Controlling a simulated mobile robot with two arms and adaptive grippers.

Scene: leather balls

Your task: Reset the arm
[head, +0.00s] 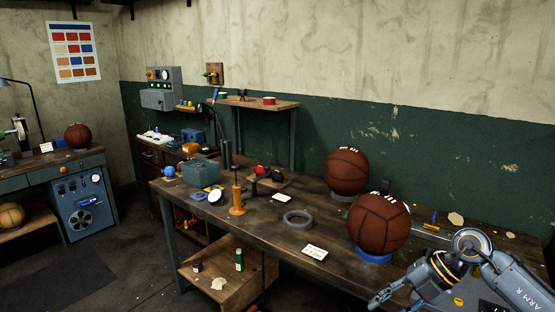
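My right arm reaches in from the lower right corner in the head view. Its gripper (388,297) points left, low over the front right part of the workbench (262,226). A finger shows at the bottom edge of the picture, but the gap between the fingers is not clear. I see nothing held in it. A brown leather ball (380,224) rests on a blue ring just behind the gripper, apart from it. My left gripper is out of view.
A grey ring (298,220) lies empty mid-bench, near a white card (315,252). An orange-based tool (237,203) stands upright left of it, beside a green-grey bin (201,171). A green bottle (239,260) stands on the lower shelf.

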